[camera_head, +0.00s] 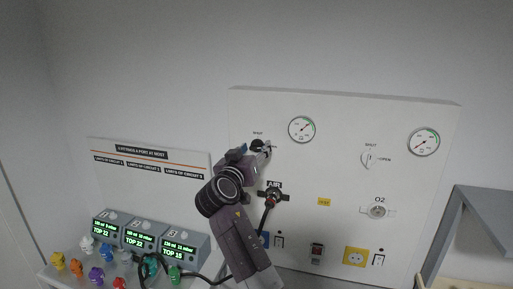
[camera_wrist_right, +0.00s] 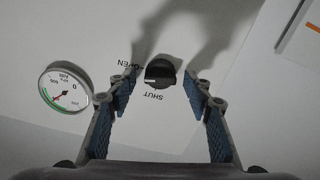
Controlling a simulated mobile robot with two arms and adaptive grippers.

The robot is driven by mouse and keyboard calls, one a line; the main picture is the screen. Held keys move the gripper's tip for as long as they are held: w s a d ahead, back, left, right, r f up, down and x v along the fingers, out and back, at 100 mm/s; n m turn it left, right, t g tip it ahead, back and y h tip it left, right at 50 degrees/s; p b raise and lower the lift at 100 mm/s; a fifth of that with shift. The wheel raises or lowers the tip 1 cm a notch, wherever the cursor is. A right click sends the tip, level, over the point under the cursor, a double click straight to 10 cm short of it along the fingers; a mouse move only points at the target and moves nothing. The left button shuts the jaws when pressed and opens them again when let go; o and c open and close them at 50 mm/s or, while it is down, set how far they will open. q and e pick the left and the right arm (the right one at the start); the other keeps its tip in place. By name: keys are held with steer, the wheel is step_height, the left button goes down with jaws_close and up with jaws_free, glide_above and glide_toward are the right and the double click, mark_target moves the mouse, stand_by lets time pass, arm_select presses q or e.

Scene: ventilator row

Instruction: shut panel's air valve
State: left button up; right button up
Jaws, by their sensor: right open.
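The panel's air valve is a black round knob (camera_wrist_right: 160,73) with a white mark on its left side, in the right wrist view. Upside-down OPEN and SHUT labels stand left of it and below it; the mark faces left, nearer the OPEN side. In the head view the knob (camera_head: 256,145) is partly covered by my right gripper (camera_head: 265,149). My right gripper (camera_wrist_right: 160,90) is open, its blue-padded fingers on either side of the knob with gaps showing. Contact cannot be seen. My left gripper is not in view.
The white panel (camera_head: 335,130) also carries a gauge (camera_head: 302,129), an AIR outlet (camera_head: 272,196) with a black hose, an O2 valve (camera_head: 369,158) and an O2 outlet (camera_head: 377,210). Ventilators (camera_head: 182,246) and several coloured pieces stand lower left. A grey shelf (camera_head: 484,207) is at right.

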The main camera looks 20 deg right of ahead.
steer(key=shift+s+a+r, duration=0.15)
steer(key=shift+s+a, duration=0.1)
steer(key=shift+a, duration=0.1)
steer(key=c, duration=0.3)
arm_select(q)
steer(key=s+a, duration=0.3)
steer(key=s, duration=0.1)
arm_select(e)
steer(key=c, duration=0.3)
steer(key=shift+d, duration=0.15)
steer(key=shift+c, duration=2.7)
steer(key=n, duration=0.6)
steer(key=shift+n+p, duration=0.3)
steer(key=n+p, duration=0.1)
steer(key=n, duration=0.3)
steer(key=shift+w+n+p, duration=0.1)
steer(key=shift+n+p, duration=0.2)
steer(key=shift+p, duration=0.1)
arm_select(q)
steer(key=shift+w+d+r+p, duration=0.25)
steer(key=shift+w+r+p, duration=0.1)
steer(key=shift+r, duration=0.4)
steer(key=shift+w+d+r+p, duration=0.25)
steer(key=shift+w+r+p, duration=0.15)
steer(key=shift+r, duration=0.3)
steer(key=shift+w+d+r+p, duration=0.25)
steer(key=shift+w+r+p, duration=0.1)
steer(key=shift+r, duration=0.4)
arm_select(e)
steer(key=shift+n, duration=2)
